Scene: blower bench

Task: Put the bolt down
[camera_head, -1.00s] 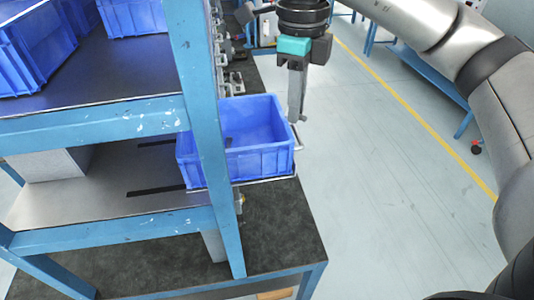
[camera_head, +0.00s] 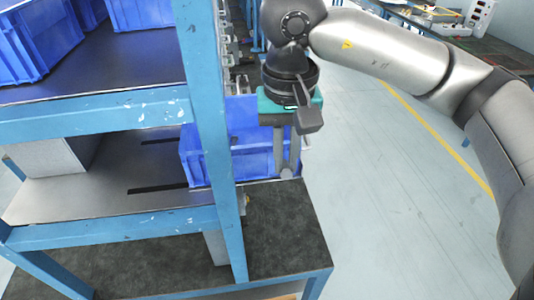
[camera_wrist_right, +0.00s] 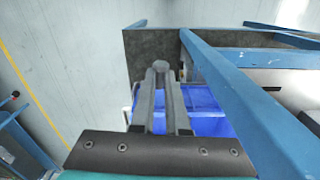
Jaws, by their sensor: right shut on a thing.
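My right gripper (camera_head: 286,170) points down at the right end of the blue bin (camera_head: 258,168) on the lower shelf and covers part of that end. Its fingers are closed together. In the right wrist view the fingertips (camera_wrist_right: 161,70) meet around a small grey piece, which I take to be the bolt; it is mostly hidden between them. In that view the blue bin (camera_wrist_right: 206,124) lies behind and to the right of the fingers. I cannot tell the height of the tips over the bin's rim. My left gripper is not in view.
A blue shelf post (camera_head: 212,130) stands just left of the gripper, in front of the bin. More blue bins (camera_head: 38,45) sit on the upper shelf. The dark bench top (camera_head: 285,235) is bare near its front corner. Open floor (camera_head: 385,210) lies to the right.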

